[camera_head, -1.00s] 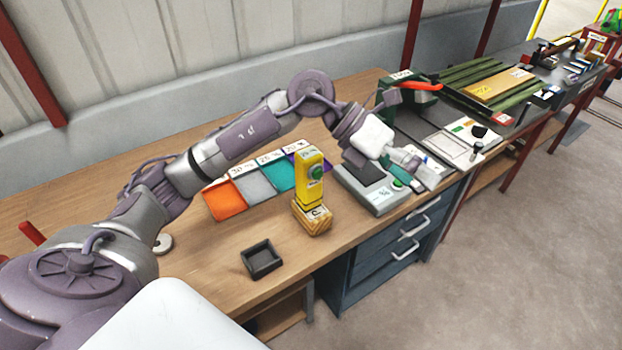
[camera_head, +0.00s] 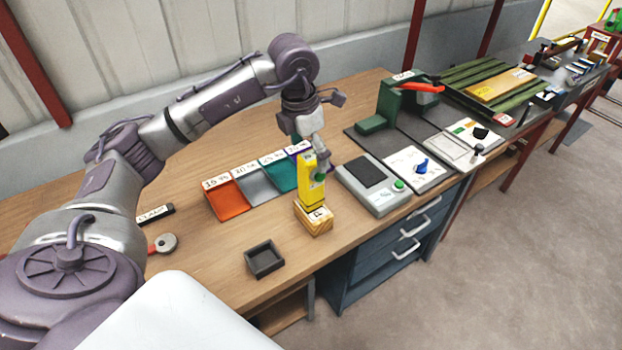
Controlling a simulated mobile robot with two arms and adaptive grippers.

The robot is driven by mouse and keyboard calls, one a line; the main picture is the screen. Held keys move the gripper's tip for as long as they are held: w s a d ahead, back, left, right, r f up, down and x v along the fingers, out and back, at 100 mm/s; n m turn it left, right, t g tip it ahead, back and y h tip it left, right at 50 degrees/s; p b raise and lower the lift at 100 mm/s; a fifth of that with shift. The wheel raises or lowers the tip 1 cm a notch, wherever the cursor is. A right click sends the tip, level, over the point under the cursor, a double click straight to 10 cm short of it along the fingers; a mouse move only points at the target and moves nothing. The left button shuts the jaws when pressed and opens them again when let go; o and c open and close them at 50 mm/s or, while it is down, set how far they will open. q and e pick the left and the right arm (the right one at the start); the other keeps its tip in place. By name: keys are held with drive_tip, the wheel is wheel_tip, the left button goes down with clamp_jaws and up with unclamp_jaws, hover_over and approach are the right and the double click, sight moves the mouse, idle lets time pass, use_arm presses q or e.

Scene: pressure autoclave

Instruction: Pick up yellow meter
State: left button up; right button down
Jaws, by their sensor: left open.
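The yellow meter (camera_head: 310,190) stands upright on a small wooden block (camera_head: 314,219) near the front edge of the workbench. My left arm reaches over from the left, and my left gripper (camera_head: 321,163) points down at the meter's upper right side. It is open. It partly covers the top of the meter, and I cannot tell whether the fingers touch it. My right gripper is not in view.
A small black tray (camera_head: 264,259) lies in front of the block. Orange, grey and teal bins (camera_head: 230,200) stand behind it. A grey scale (camera_head: 374,186) with a green button is to the right.

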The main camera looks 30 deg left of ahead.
sight(315, 168)
use_arm(q)
drive_tip(key=shift+w+d+f+p, duration=0.1)
drive_tip(key=shift+f+p, duration=0.3)
drive_tip(key=shift+f, duration=0.1)
drive_tip(key=f+p, duration=0.1)
drive_tip(key=w+f+p, duration=0.1)
drive_tip(key=f, duration=0.1)
drive_tip(key=shift+d+f, duration=0.1)
drive_tip(key=shift+f, duration=0.2)
drive_tip(key=shift+w+f, duration=0.1)
drive_tip(key=shift+f, duration=0.35)
